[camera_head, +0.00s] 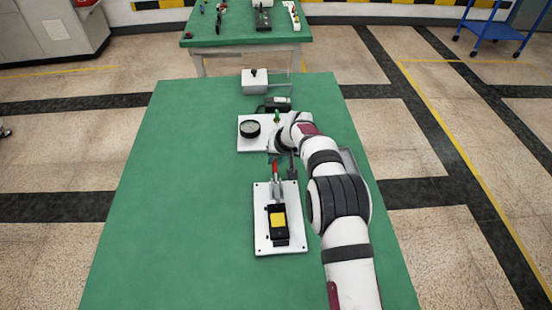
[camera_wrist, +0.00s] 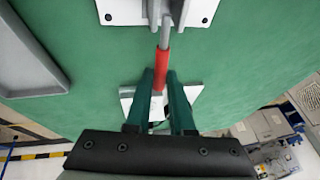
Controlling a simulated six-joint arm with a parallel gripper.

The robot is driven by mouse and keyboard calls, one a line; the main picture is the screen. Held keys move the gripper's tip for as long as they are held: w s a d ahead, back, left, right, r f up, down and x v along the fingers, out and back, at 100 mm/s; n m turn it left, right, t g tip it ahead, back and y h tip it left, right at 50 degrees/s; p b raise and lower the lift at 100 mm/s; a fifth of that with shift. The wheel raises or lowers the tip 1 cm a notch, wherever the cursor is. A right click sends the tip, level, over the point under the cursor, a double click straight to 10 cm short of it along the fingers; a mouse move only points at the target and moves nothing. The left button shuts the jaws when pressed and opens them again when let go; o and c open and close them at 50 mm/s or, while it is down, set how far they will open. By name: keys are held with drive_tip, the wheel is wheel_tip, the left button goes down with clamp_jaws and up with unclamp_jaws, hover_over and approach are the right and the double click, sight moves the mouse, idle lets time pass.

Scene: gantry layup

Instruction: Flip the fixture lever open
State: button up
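The fixture is a white plate (camera_head: 264,243) carrying a black clamp body with a yellow block (camera_head: 278,220). Its lever has a red handle (camera_head: 275,168), which points away from me past the plate's far edge. In the wrist view the red handle (camera_wrist: 162,68) runs down from the grey metal linkage on the plate (camera_wrist: 201,13). My gripper (camera_wrist: 161,78) has its two dark green fingers on either side of the red handle, very close to it. Whether they press on it cannot be told. In the head view my wrist hides most of the fingers.
Behind stands another white plate (camera_head: 246,146) with a round dial (camera_head: 250,128). A grey box (camera_head: 255,88) is at the bench's far edge. A grey tray (camera_wrist: 30,60) lies beside the fixture, mostly behind my arm in the head view. The green bench top (camera_head: 180,200) is clear on the left.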

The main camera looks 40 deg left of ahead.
clamp_jaws()
idle(1.1)
